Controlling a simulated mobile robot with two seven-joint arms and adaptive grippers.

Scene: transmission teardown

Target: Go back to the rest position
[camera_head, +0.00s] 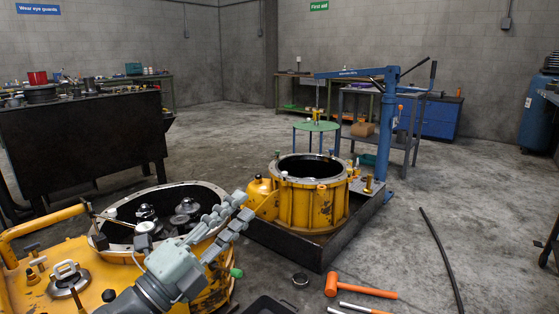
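My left gripper (245,207) reaches up from the bottom of the head view, over the right rim of the open yellow transmission housing (215,285) in the left foreground. Its two grey fingers lie side by side with a gap between them. Nothing shows between them, so it looks open and empty. The gripper and wrist hide part of the housing's rim and side. Metal gear parts (186,207) sit inside the housing. My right gripper is not in view.
A second yellow housing (312,205) stands on a dark tray (318,250) beside a blue hoist (387,130). An orange mallet (360,290), a metal ring (300,280) and a dark bar (440,255) lie on the floor. A dark bench (85,145) stands left. Floor at right is mostly clear.

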